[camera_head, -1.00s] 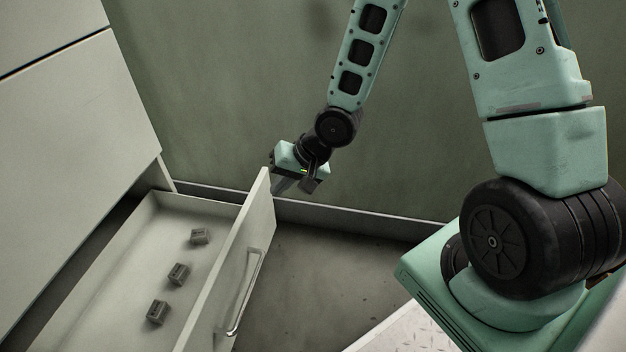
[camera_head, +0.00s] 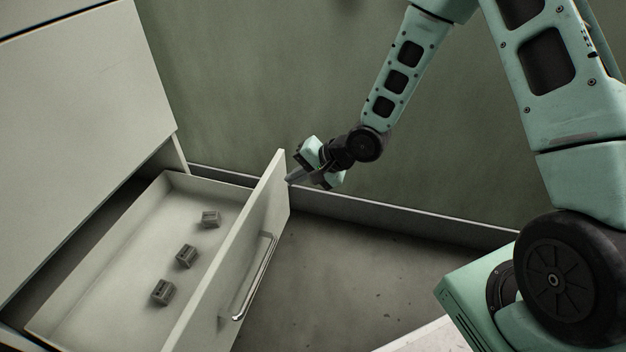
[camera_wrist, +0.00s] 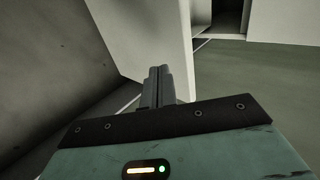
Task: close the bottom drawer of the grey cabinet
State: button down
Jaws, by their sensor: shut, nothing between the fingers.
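The grey cabinet (camera_head: 80,110) stands at the left in the head view. Its bottom drawer (camera_head: 85,260) is pulled out, with a tall front panel (camera_head: 228,262) and a bar handle (camera_head: 252,285) on the panel's outer face. My gripper (camera_head: 289,181) is at the far end of the front panel, near its upper corner, with its fingers pointing left at it. In the wrist view the shut fingers (camera_wrist: 158,72) lie in front of the pale drawer panel (camera_wrist: 145,35). I cannot tell whether the fingertips touch it. Nothing is held.
Three small grey blocks (camera_head: 186,256) lie in a row on the drawer's floor. A green-grey wall (camera_head: 270,80) with a baseboard (camera_head: 400,218) runs behind. The dark floor (camera_head: 350,275) in front of the drawer is clear.

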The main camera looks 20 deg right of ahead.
aim_at(272, 178)
jog(key=shift+w+a+b, duration=0.65)
jog(key=shift+w+a, duration=0.25)
jog(key=shift+a, duration=0.25)
jog(key=shift+w+a+r, duration=0.1)
jog(key=shift+r, duration=0.1)
jog(key=shift+a, duration=0.1)
